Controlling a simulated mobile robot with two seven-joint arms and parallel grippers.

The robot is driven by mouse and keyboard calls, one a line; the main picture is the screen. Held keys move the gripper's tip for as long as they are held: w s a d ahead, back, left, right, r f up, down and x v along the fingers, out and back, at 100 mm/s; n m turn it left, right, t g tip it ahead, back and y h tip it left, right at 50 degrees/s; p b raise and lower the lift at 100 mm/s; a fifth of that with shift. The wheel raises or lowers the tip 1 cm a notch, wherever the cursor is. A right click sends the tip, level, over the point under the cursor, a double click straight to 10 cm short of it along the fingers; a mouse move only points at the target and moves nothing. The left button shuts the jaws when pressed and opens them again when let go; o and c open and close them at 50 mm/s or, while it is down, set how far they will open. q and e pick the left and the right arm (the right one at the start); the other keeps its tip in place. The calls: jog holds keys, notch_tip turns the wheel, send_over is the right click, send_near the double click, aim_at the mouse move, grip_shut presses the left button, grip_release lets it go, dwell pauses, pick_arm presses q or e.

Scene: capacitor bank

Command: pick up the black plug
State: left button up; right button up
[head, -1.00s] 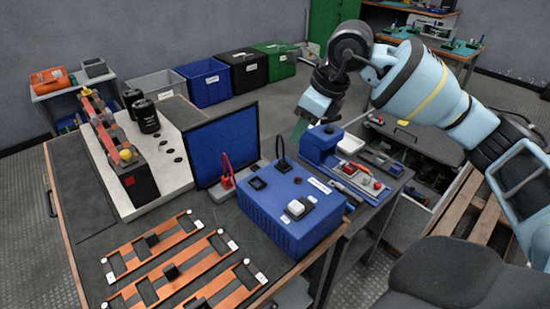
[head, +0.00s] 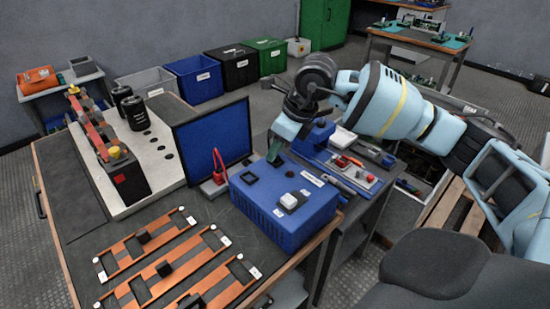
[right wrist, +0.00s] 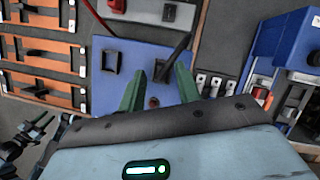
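My right gripper (head: 274,154) is low over the top of the blue box (head: 285,212) in the head view. Its green fingers are spread apart in the right wrist view (right wrist: 161,72). The black plug (right wrist: 161,71) stands on the blue box between or just beyond the fingertips, and its dark cable rises up and to the right. I cannot tell whether a finger touches it. In the head view the plug is mostly hidden behind the gripper. My left gripper seems to be the dark jointed part at the lower left of the right wrist view (right wrist: 37,122); its opening is unclear.
Copper bars (head: 165,262) lie front left.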

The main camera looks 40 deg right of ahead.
grip_shut()
dwell(0.7)
jog(key=shift+r, duration=0.55)
notch_tip(320, 180, up, 2)
jog(key=shift+r, duration=0.2)
jog(key=s+a+r, duration=0.1)
jog(key=s+a, duration=0.8)
jog(key=s, duration=0.4)
jog(key=shift+s+r, duration=0.15)
jog(key=shift+r, duration=0.1)
